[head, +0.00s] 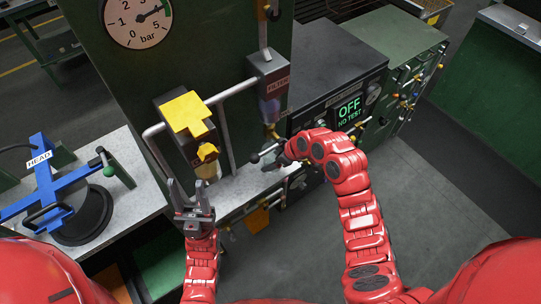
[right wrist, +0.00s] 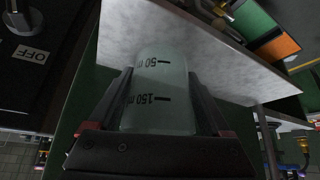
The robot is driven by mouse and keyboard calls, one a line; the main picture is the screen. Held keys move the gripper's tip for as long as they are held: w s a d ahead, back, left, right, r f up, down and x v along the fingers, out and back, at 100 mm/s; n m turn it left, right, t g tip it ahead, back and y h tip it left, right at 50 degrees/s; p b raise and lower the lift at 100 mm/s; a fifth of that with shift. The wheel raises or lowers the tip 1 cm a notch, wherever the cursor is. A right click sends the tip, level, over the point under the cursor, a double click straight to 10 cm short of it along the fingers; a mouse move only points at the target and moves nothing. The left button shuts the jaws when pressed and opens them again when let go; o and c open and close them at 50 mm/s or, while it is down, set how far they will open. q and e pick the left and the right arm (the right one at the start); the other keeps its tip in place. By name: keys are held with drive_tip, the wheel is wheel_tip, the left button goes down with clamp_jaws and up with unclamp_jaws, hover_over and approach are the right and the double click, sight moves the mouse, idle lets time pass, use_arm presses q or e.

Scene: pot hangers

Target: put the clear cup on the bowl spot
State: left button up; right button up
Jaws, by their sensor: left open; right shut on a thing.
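The clear cup (right wrist: 160,95) has black volume marks and fills the space between the fingers of my right gripper (right wrist: 158,110) in the right wrist view. That gripper is shut on it. My left gripper (head: 192,200) is open and empty, fingers up, in front of the yellow-topped unit (head: 188,115). I cannot tell which place is the bowl spot.
A gauge (head: 137,20) is on the green panel. A blue cross-shaped part marked HEAD (head: 50,185) stands on the left bench (head: 140,205). A dark tester showing OFF (head: 349,108) stands right of the filter. Open floor (head: 425,215) lies at the right.

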drive_tip(key=shift+w+a+r+p, duration=0.2)
drive_tip(key=shift+w+a+p, duration=0.15)
drive_tip(key=shift+a, duration=0.25)
drive_tip(key=shift+f+p, duration=0.2)
drive_tip(key=shift+p, duration=0.1)
drive_tip(key=shift+f, duration=0.1)
drive_tip(key=shift+s+d, duration=0.1)
